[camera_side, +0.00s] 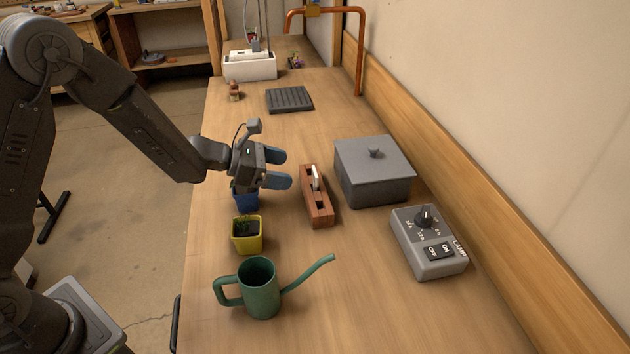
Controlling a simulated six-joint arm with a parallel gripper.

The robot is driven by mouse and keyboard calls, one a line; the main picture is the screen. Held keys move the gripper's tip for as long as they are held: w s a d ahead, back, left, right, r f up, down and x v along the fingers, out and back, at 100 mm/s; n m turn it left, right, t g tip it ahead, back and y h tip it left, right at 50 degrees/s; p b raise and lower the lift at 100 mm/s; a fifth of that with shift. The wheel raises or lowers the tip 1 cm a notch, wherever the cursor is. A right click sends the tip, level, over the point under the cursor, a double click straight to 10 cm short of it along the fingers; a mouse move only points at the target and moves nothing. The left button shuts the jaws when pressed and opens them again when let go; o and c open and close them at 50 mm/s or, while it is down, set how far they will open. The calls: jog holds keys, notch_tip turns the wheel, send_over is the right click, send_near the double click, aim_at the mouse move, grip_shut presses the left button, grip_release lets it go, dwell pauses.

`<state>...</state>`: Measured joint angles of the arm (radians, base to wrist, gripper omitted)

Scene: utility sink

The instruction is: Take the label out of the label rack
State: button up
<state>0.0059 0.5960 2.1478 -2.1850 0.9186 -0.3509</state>
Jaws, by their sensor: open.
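The label rack (321,212) is a reddish-brown wooden block with slots, standing on the bench near the middle of the view. A small whitish label (316,178) stands upright in a slot toward the rack's far end. My gripper (286,168) is open, with two blue-grey fingers pointing right toward the rack. It is above the bench, just left of the label, and looks empty. From this view I cannot tell the exact height of the fingers against the label.
A blue pot (247,201) is partly hidden below my gripper. A yellow pot (246,238) and a green watering can (259,290) stand nearer. A grey lidded box (374,175) and a lamp control box (429,243) are right of the rack. A dark ridged mat (289,99) lies farther back.

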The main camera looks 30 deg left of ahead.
aim_at(313, 177)
jog(key=shift+x, duration=3.3)
jog(key=shift+s+d+f, duration=0.1)
jog(key=shift+s, duration=0.05)
jog(key=c, duration=1)
